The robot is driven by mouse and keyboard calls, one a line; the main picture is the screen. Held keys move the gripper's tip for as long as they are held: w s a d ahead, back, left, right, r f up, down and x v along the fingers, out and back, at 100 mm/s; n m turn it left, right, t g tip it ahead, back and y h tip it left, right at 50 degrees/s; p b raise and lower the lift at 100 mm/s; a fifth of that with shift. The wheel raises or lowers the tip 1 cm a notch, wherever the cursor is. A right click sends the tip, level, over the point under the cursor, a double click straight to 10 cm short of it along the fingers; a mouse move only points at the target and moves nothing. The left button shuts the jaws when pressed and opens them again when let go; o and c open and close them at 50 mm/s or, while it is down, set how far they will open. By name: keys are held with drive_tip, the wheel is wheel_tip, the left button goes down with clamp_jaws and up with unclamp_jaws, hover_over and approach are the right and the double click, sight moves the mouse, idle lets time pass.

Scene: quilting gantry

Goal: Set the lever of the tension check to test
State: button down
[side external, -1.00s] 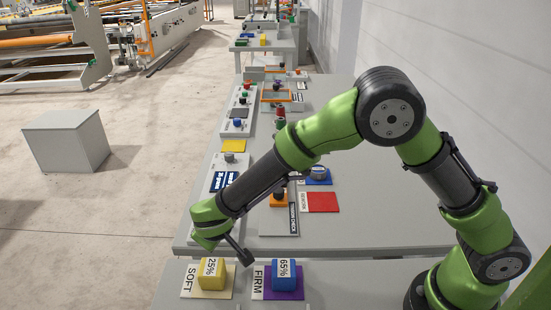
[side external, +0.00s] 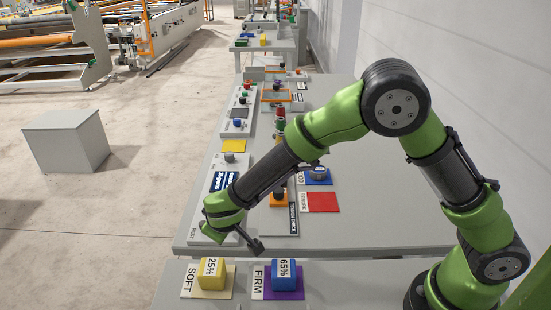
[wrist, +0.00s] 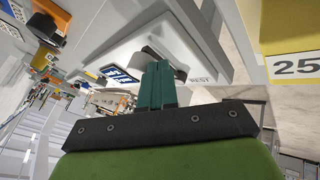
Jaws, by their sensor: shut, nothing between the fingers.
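A light panel with a raised grey block carries the word REST; it shows in the wrist view (wrist: 205,62) and at the table's near left in the side view (side external: 205,232). A dark bar (wrist: 181,74), apparently the lever, lies on this block. My gripper (wrist: 158,70) has its teal fingers together and empty, with their tips at the bar. The fingers hide the bar's middle, and I cannot tell whether they touch it. In the side view my gripper (side external: 225,232) is low over the panel's near end and covers the lever. No TEST mark is readable.
An orange-based knob (side external: 278,197) with a dark label strip and a red plate (side external: 322,202) lie to the right. A yellow block (side external: 211,273) and a blue block (side external: 285,275) stand in front. Bare tabletop (side external: 385,215) lies at right.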

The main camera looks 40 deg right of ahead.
drive_tip(key=shift+d, duration=0.15)
drive_tip(key=shift+w+d+n+t+y, duration=0.2)
drive_tip(key=shift+d+n+y, duration=0.2)
drive_tip(key=shift+n, duration=0.3)
drive_tip(key=shift+w+d+n+t+y, duration=0.2)
drive_tip(key=shift+d+n+y, duration=0.2)
drive_tip(key=shift+n, duration=0.3)
drive_tip(key=n+y, duration=0.1)
drive_tip(key=w+d+n, duration=0.1)
drive_tip(key=shift+d+n+y, duration=0.25)
drive_tip(key=shift+n+y, duration=0.15)
drive_tip(key=shift+w+d, duration=0.7)
drive_tip(key=shift+w, duration=0.45)
drive_tip(key=shift+d, duration=0.25)
